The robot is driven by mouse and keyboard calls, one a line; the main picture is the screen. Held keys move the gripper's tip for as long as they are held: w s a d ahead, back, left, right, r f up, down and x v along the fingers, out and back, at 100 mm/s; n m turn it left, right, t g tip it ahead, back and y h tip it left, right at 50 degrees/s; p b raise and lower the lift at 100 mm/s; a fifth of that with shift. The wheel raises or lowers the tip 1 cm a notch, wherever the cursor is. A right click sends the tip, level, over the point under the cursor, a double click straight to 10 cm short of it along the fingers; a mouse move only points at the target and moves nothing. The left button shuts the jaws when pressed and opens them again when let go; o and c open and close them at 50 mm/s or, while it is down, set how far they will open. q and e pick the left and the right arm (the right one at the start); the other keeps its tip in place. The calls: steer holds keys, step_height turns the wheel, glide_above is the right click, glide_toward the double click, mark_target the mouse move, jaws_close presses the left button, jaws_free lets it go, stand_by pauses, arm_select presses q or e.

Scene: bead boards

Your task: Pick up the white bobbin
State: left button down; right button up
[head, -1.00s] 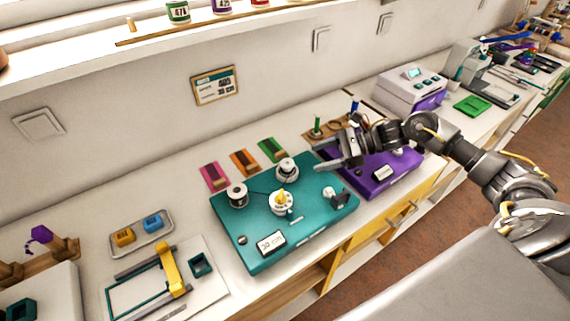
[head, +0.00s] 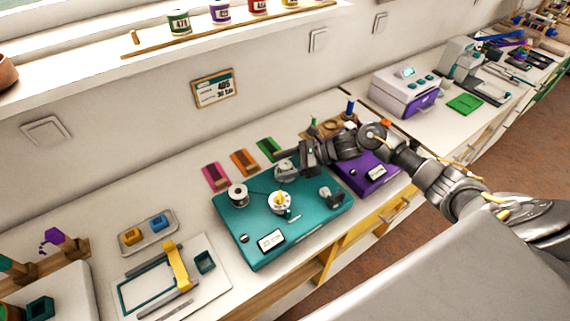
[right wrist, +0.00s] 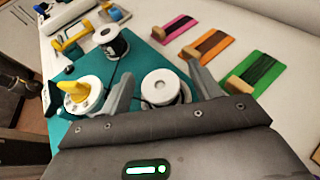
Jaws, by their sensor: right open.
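The white bobbin (right wrist: 160,87) stands upright on the back right part of the teal board (head: 245,222). In the head view the bobbin (head: 284,172) is partly covered by my right gripper (head: 292,160). In the right wrist view my right gripper (right wrist: 163,88) is open, with one finger on each side of the bobbin; I cannot tell whether they touch it. Another spool with dark thread (head: 237,195) stands at the board's left; it also shows in the right wrist view (right wrist: 112,42). My left gripper is not in view.
A white dial with a yellow knob (head: 280,202) sits mid-board. A purple board (head: 368,176) lies to the right. Pink (head: 215,176), orange (head: 244,163) and green (head: 270,149) cards lie behind. A grey tray (head: 149,232) and a frame with a yellow bar (head: 177,265) are left.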

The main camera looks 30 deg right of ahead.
mark_target(285, 164)
steer(key=c, duration=1.1)
steer(key=shift+o, duration=0.2)
steer(key=shift+r+b, duration=0.35)
steer(key=shift+b, duration=0.1)
step_height(285, 164, up, 2)
steer(key=shift+r+b, duration=0.15)
steer(key=shift+b, duration=0.7)
steer(key=s+a+r+b, duration=0.3)
steer(key=s+a+r, duration=0.3)
steer(key=s+r, duration=0.4)
steer(key=s, duration=0.2)
steer(key=shift+s+b, duration=0.3)
